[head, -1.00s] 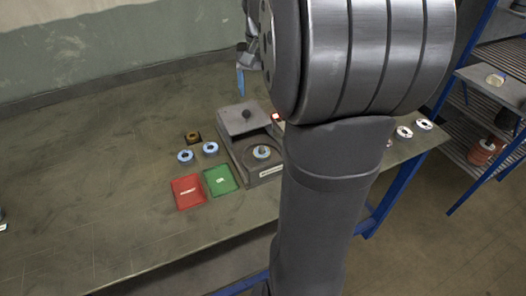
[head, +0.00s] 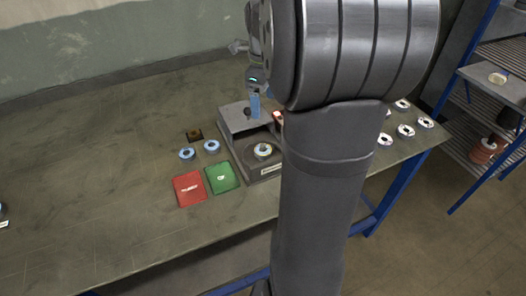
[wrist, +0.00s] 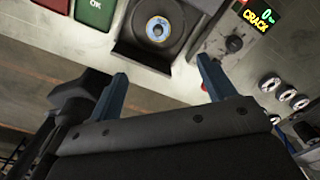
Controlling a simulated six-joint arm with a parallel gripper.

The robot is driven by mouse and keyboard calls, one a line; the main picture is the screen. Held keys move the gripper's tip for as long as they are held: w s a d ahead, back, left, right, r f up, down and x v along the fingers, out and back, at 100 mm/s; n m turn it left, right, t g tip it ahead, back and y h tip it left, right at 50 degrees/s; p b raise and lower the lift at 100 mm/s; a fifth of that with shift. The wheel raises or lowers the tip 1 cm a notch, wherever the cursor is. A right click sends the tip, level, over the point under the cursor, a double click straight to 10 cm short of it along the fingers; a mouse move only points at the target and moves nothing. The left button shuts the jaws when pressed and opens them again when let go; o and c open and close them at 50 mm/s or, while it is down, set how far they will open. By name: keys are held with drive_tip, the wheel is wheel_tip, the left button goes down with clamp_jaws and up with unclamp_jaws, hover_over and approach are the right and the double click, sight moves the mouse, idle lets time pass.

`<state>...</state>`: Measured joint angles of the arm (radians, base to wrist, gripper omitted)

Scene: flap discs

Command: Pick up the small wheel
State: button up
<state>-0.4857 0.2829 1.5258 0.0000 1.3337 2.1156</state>
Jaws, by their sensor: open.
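Several small wheels, flap discs, are in view; the pictures do not show which one the task means. One wheel (head: 262,150), with a blue and yellow centre, lies in the round recess of a grey test device (head: 265,172). In the wrist view this wheel (wrist: 158,29) lies beyond my fingertips, near the line between them. Two blue-ringed wheels (head: 187,154) (head: 211,146) lie on the table left of the device. My gripper (wrist: 161,68) is open and empty, its blue fingers wide apart. In the head view my gripper (head: 254,105) is above the device's raised block, partly hidden by my arm.
A red pad (head: 189,189) and a green OK pad (head: 222,179) lie in front of the blue-ringed wheels. A brown piece (head: 194,135) lies behind them. The device's display (wrist: 258,15) reads CRACK, near a black knob (wrist: 234,43). Several pale wheels (head: 405,131) lie at the table's right end.

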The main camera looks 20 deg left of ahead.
drive_tip(key=m, duration=0.1)
approach(263, 144)
wheel_tip(263, 144, down, 6)
drive_tip(key=shift+w+r, duration=0.15)
drive_tip(key=shift+r, duration=0.1)
drive_tip(key=shift+s+f, duration=0.2)
drive_tip(key=shift+f, duration=2.5)
drive_tip(key=shift+c, duration=0.5)
drive_tip(key=c, duration=1)
